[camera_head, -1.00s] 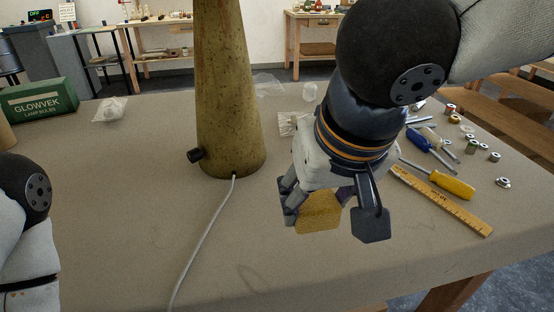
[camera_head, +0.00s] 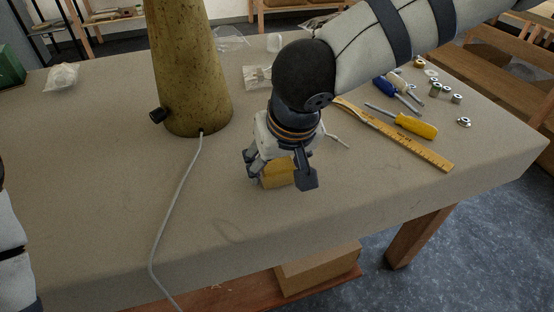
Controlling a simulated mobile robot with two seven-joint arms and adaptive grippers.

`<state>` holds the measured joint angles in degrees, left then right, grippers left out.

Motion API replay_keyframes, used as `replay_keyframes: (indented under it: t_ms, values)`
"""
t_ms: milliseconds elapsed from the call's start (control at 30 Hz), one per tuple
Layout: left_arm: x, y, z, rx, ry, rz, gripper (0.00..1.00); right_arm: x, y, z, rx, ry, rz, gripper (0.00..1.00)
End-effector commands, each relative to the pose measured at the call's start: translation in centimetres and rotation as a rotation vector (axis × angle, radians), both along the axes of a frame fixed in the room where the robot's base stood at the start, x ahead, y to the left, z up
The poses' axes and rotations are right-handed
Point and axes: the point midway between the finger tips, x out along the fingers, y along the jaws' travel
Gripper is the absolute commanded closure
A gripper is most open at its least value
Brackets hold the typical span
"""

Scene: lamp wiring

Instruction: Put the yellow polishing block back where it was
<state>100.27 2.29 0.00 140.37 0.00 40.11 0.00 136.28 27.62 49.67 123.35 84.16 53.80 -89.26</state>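The yellow polishing block (camera_head: 277,174) is between the fingers of my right gripper (camera_head: 280,176), in front of and to the right of the lamp base. The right gripper points down and is shut on the block, which is at or just above the tabletop; I cannot tell whether it touches. The fingers partly hide the block. My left arm shows only at the left edge, and its gripper is out of view.
The tapered lamp body (camera_head: 190,75) stands left of my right gripper, with a pale cable (camera_head: 172,225) running to the front edge. A wooden ruler (camera_head: 425,151), yellow screwdriver (camera_head: 414,125), blue screwdriver (camera_head: 385,86) and small metal parts lie right.

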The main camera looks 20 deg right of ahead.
Motion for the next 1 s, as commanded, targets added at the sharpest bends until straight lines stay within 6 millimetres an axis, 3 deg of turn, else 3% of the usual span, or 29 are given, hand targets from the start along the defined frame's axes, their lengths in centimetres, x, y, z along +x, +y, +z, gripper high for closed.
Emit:
replay_keyframes:
  t_ms: [367, 733, 1000]
  values:
    - [0.0, 0.0, 0.0, 0.000, 0.001, 0.000, 0.57, -0.1, 0.0, 0.7, 0.001, -0.003, -0.001, 0.31]
    - [0.0, 0.0, 0.0, 0.000, 0.000, 0.000, 0.57, -3.7, -0.2, 9.2, 0.002, -0.005, -0.001, 0.31]
    - [0.0, 0.0, 0.0, 0.000, 0.001, 0.000, 0.57, -4.7, -0.3, 11.3, 0.001, 0.000, 0.001, 0.31]
